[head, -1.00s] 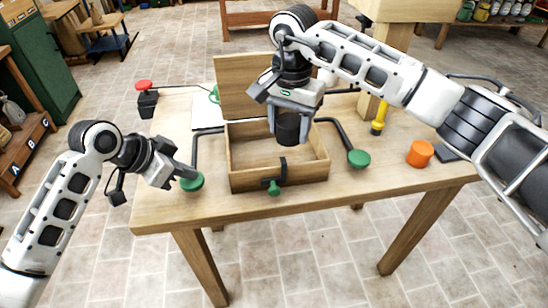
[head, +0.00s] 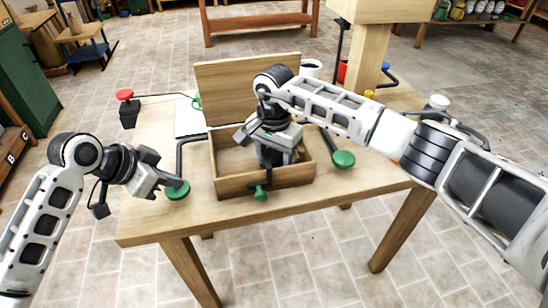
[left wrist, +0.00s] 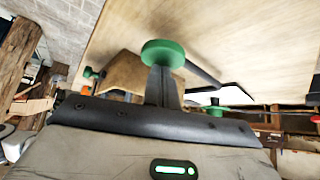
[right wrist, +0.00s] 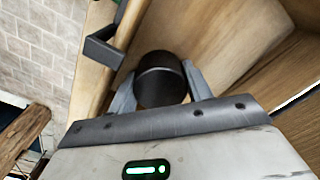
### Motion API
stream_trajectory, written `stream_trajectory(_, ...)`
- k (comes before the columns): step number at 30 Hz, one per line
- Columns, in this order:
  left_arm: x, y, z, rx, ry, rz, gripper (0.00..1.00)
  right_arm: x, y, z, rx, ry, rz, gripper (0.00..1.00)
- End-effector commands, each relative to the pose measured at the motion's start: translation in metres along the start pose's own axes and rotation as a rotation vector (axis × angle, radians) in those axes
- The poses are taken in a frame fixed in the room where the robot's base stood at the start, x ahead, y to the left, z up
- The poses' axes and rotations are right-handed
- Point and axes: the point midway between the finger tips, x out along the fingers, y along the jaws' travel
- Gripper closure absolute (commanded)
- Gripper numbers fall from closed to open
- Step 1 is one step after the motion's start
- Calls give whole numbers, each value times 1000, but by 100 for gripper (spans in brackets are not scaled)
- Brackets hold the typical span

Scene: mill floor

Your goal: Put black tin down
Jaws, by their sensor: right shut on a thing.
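The black tin (right wrist: 162,82) is between the fingers of my right gripper (right wrist: 163,88), which is shut on it. In the head view my right gripper (head: 270,160) is down in the open wooden box (head: 290,177); its body hides the tin there. I cannot tell whether the tin touches the box floor. My left gripper (head: 168,184) is beside a green knob (head: 178,190) at the left of the table. In the left wrist view its fingers (left wrist: 163,78) look together, with the green knob (left wrist: 162,53) just beyond them.
The box lid (head: 245,88) stands open at the back. A green-knobbed latch (head: 260,192) is on the box front. A bent rod with a green knob (head: 343,159) is at its right. A red-topped black block (head: 126,108) is at the back left. A wooden post (head: 367,60) rises behind.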

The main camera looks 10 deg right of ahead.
Motion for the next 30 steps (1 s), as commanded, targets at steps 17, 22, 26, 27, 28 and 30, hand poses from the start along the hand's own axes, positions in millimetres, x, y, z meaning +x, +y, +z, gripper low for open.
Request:
stream_trajectory(17,0,0,0,0,-1,1,100,3,0,0,-1,0,0,41)
stream_trajectory(22,0,0,0,0,-1,1,100,-10,0,-1,-1,2,-1,41)
stream_trajectory(26,0,0,0,0,-1,1,100,-35,-1,-1,-1,4,-3,41)
stream_trajectory(27,0,0,0,0,-1,1,100,-44,-1,-1,-2,4,-4,41)
stream_trajectory(28,0,0,0,0,-1,1,100,-51,0,-1,-2,5,-2,41)
stream_trajectory(30,0,0,0,0,-1,1,100,-67,0,-1,-1,4,-2,41)
